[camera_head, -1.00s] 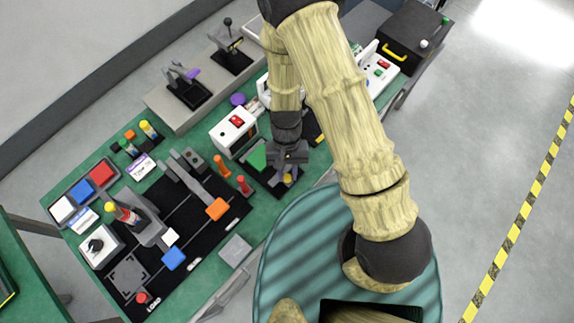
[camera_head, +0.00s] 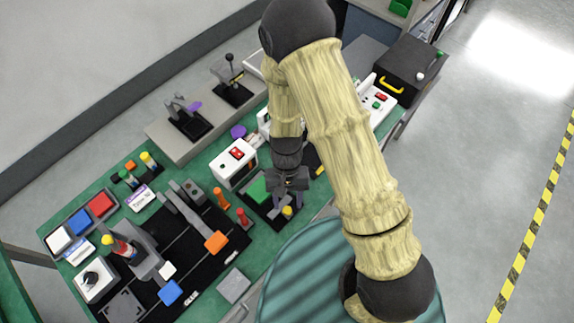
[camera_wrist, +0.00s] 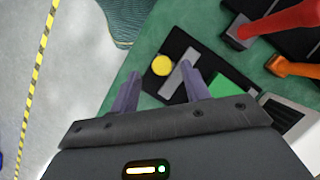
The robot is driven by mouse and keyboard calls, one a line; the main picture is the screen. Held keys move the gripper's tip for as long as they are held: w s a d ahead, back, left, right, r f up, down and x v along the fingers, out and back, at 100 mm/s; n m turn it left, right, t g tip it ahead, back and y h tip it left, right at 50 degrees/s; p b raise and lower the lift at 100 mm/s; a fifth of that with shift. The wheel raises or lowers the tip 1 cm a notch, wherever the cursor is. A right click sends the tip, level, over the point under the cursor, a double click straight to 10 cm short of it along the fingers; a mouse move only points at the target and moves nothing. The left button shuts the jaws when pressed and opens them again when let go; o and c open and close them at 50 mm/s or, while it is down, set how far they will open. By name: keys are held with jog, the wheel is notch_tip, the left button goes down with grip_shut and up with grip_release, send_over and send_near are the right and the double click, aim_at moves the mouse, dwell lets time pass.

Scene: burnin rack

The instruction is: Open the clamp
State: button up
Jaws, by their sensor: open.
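My gripper (camera_head: 288,196) points down with its two fingers apart and empty. It is above a black plate (camera_wrist: 179,42) that carries a yellow round knob (camera_wrist: 161,65), a grey bar (camera_wrist: 176,80) and a green block (camera_wrist: 232,95). In the wrist view the knob and bar show between the fingers; I cannot tell whether they touch. The knob also shows in the head view (camera_head: 287,212), just below the fingers. Beside the plate stand a red handle (camera_head: 243,218) and an orange handle (camera_head: 221,199). I cannot tell for certain which of these parts is the clamp.
A white box with a red switch (camera_head: 236,154) stands close to the left of my gripper. A black mat (camera_head: 200,262) with fixtures lies further left. A grey shelf (camera_head: 165,135) with two levers is behind. Clear floor lies right of the green table.

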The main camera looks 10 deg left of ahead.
jog(key=d+b+v, duration=0.1)
jog(key=v, duration=1.4)
jog(key=shift+a, duration=0.45)
jog(key=shift+r, duration=0.1)
jog(key=d+r+m+t, duration=0.1)
jog(key=d+r+t, duration=0.2)
jog(key=d, duration=0.7)
jog(key=d+r+t, duration=0.4)
jog(key=d+r, duration=0.1)
jog(key=d, duration=0.4)
jog(key=shift+d+r+m+y, duration=0.15)
jog(key=shift+d+m+y, duration=0.2)
jog(key=shift+m+y, duration=0.05)
jog(key=shift+w, duration=0.1)
